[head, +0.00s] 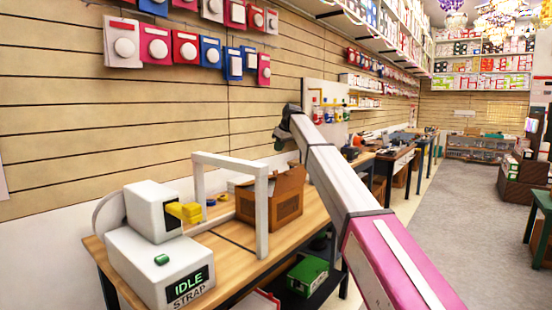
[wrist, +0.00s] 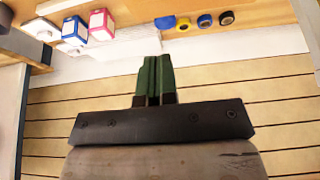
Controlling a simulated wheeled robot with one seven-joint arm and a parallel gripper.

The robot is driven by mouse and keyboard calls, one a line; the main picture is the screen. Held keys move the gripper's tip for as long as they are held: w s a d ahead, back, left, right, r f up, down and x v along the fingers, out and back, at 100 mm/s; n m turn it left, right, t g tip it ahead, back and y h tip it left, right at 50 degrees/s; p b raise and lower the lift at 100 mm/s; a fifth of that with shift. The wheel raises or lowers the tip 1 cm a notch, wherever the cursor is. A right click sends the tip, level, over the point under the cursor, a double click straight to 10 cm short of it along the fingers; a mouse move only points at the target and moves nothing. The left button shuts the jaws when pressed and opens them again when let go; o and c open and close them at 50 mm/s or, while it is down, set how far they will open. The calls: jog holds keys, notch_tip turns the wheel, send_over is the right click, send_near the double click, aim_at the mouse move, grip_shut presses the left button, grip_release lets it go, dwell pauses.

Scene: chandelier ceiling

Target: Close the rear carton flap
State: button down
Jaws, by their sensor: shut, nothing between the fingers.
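The brown carton (head: 286,211) stands on the wooden bench, partly behind the white frame, with its top open. A brown flap (head: 290,180) stands raised and tilted on its right side, and another flap edge shows at its left. I cannot tell for sure which flap is the rear one. My gripper (head: 280,137) is above and behind the carton, near the slatted wall, apart from it. In the wrist view its green fingers (wrist: 154,78) are together and empty. The carton is not clearly visible in the wrist view.
The white frame (head: 262,212) arches over the bench in front of the carton. A white strapping machine (head: 160,265) stands at the left. Tape rolls (wrist: 205,20) and small pink and blue boxes (wrist: 101,25) show in the wrist view. The slatted wall is close behind.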

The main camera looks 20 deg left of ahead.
jog(key=c, duration=1.8)
grip_release()
jog(key=v, duration=0.4)
jog(key=shift+s+d+r, duration=0.15)
jog(key=shift+d+r, duration=0.1)
jog(key=shift+d, duration=0.05)
jog(key=o, duration=0.5)
jog(key=shift+c, duration=0.2)
jog(key=o, duration=0.6)
jog(key=shift+w+a+f+g+h, duration=0.3)
jog(key=shift+w+a+f+h, duration=0.2)
jog(key=shift+a, duration=0.15)
jog(key=shift+c, duration=0.2)
jog(key=shift+o, duration=0.3)
jog(key=a+f+h, duration=0.1)
jog(key=w+a+f+g+h, duration=0.1)
jog(key=f+h, duration=0.1)
jog(key=shift+w+a+f, duration=0.15)
jog(key=shift+a, duration=0.2)
jog(key=shift+h, duration=0.3)
notch_tip(320, 180, down, 11)
jog(key=shift+f, duration=0.1)
